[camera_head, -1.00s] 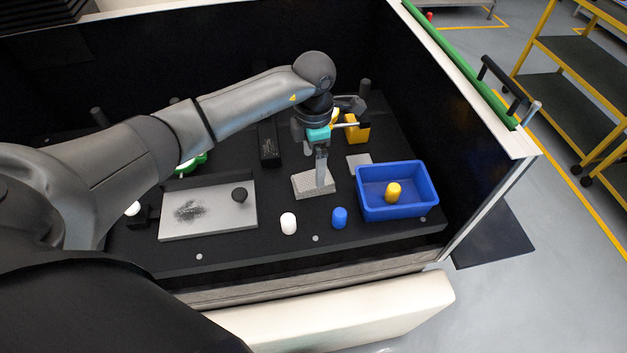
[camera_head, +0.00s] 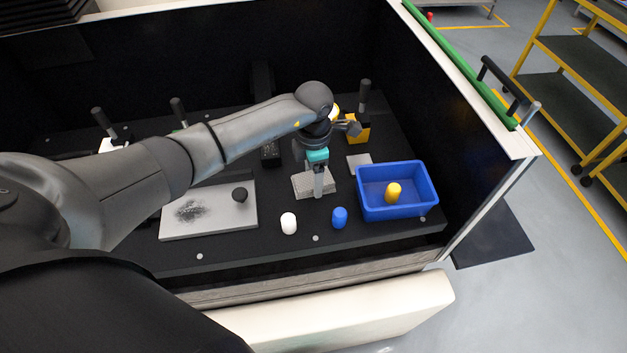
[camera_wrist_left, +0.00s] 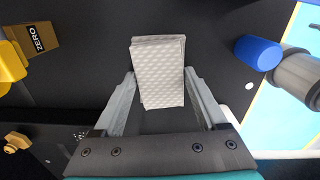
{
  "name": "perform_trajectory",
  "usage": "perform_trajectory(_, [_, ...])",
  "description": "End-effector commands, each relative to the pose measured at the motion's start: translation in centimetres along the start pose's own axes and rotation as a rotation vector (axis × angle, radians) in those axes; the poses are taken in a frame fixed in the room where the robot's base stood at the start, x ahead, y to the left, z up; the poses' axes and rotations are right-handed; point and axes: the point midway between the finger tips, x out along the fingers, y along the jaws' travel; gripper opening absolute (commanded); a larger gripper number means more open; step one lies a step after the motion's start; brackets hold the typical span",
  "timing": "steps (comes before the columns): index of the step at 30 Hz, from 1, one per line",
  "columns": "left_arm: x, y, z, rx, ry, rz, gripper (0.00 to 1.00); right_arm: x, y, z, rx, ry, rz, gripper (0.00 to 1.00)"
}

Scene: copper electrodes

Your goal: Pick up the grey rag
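The grey rag (camera_head: 303,185) is a folded, light grey, dimpled pad lying on the black work surface, left of the blue bin. My left gripper (camera_head: 318,192) points down at it and hides part of it in the head view. In the left wrist view the rag (camera_wrist_left: 160,80) shows between the two spread fingers of my left gripper (camera_wrist_left: 160,76), one along each side. The gripper is open; I cannot tell whether the fingers touch the rag. My right gripper is not in view.
A blue bin (camera_head: 398,212) holding a yellow cap (camera_head: 393,191) stands to the right. A blue cap (camera_head: 339,217) and a white cap (camera_head: 288,222) stand in front. A metal plate (camera_head: 220,220) with a dark smudge and black knob lies left.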

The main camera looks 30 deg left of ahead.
Motion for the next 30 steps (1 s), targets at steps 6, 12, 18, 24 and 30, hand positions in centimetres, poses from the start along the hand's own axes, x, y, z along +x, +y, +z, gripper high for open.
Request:
perform_trajectory(6, [0.0, 0.0, 0.0, 0.000, 0.000, 0.000, 0.45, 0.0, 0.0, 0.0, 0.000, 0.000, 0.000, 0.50])
perform_trajectory(12, [0.0, 0.0, 0.0, 0.000, 0.000, 0.000, 0.22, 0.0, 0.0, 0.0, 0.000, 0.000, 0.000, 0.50])
perform_trajectory(18, [0.0, 0.0, 0.0, 0.000, 0.000, 0.000, 0.20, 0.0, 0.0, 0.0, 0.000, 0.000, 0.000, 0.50])
perform_trajectory(24, [-0.7, 0.1, 0.0, 0.000, -0.001, 0.002, 0.20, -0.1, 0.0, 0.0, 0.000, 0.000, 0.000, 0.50])
perform_trajectory(30, [-3.3, 0.1, 0.0, 0.001, -0.002, 0.005, 0.20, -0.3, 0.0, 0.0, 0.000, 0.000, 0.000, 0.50])
